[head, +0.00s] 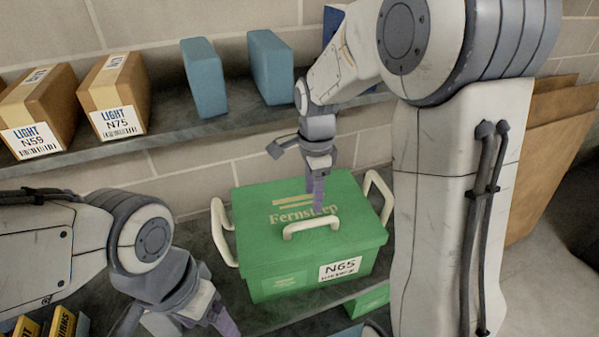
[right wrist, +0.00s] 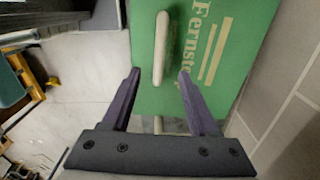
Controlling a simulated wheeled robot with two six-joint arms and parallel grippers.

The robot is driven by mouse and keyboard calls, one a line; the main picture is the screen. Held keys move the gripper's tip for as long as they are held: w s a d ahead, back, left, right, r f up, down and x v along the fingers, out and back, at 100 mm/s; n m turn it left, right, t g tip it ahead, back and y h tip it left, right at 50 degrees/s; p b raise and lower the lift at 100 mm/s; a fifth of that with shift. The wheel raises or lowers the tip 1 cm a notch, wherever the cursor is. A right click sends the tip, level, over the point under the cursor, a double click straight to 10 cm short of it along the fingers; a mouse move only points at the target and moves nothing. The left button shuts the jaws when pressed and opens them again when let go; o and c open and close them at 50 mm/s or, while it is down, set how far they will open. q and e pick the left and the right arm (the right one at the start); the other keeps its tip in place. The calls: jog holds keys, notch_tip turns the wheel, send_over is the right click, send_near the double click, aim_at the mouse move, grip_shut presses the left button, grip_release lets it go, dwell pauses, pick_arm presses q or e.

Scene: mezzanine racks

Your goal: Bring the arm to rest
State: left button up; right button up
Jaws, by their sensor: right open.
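My right gripper (head: 316,190) is above the lid of a green box (head: 300,275) in the head view, near the lid's cream handle (head: 312,228). In the right wrist view the gripper (right wrist: 157,85) is open, with its two purple fingers apart. The cream handle (right wrist: 161,48) shows beyond and between the fingertips, and nothing is held. The green box (right wrist: 260,30) fills the upper part of that view. My left gripper (head: 225,322) is at the bottom left of the head view, cut by the frame edge; its fingertips are hardly visible.
The green box, labelled N65, stands on a grey shelf (head: 205,235) and has cream side handles. On the upper shelf (head: 170,130) are two cardboard boxes, N59 (head: 40,105) and N75 (head: 117,95), and blue blocks (head: 204,78). Brown panels (head: 545,150) lean at the right.

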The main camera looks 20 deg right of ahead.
jog(key=s+a+n+b, duration=0.1)
jog(key=s+a+n, duration=0.6)
jog(key=s+n, duration=0.3)
jog(key=s+a+n+y+b, duration=0.1)
jog(key=s+a+n, duration=0.7)
jog(key=n, duration=0.8)
jog(key=s+f, duration=0.1)
jog(key=s, duration=0.2)
jog(key=shift+s, duration=0.2)
